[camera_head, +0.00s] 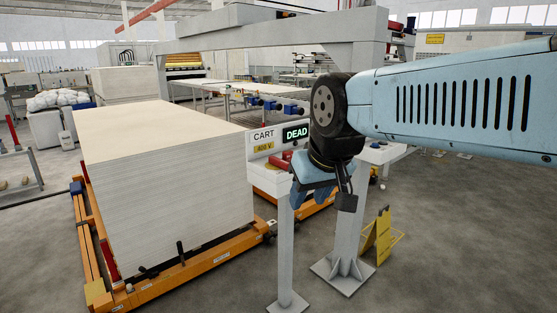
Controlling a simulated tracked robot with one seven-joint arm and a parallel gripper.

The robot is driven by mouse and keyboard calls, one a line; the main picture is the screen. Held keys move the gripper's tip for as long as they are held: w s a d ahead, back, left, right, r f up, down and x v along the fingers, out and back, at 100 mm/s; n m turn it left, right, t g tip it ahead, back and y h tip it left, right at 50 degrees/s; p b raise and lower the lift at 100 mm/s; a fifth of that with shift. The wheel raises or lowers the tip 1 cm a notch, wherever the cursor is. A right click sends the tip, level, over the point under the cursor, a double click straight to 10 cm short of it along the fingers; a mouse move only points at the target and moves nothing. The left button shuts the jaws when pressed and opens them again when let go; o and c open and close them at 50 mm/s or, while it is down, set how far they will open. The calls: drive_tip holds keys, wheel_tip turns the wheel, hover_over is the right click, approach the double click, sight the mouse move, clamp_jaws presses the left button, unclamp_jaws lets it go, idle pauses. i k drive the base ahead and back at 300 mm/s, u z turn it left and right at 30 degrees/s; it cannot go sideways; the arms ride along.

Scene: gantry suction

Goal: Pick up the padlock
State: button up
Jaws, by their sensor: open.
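My gripper (313,190) hangs from the black wrist of my blue arm, pointing down, in front of the post-mounted white box (268,180). Its blue fingers are open, and I see nothing held between them.
A tall stack of pale boards (175,205) stands on an orange cart (190,262) at left. A yellow stand (383,236) is on the floor to the right. The floor at front right is clear.

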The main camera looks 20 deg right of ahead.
sight(287, 155)
drive_tip(key=z, duration=0.05)
drive_tip(key=i, duration=1)
drive_tip(key=u, duration=0.05)
